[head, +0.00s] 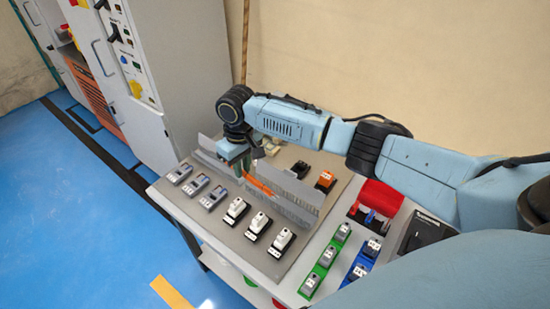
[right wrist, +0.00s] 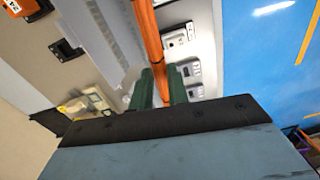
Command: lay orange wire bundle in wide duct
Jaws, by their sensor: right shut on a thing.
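The orange wire bundle (head: 257,187) is a thin, straight orange strand set in the head view. It also shows in the right wrist view (right wrist: 149,32), running up from between the fingers. My right gripper (head: 246,165) has green fingers and is shut on the bundle near its far end. The wide duct (head: 285,200) is a long grey slotted channel on the tilted panel, under and beside the bundle. I cannot tell whether the bundle touches the duct floor. In the right wrist view the right gripper (right wrist: 160,88) has the bundle between its fingers. My left gripper is not in view.
Grey modules (head: 197,186) and white modules (head: 259,222) stand in front of the duct on the panel (head: 222,222). An orange module (head: 325,180) sits behind it. A red bin (head: 379,198) and green and blue modules are at the right. A grey cabinet (head: 150,120) stands at the back left.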

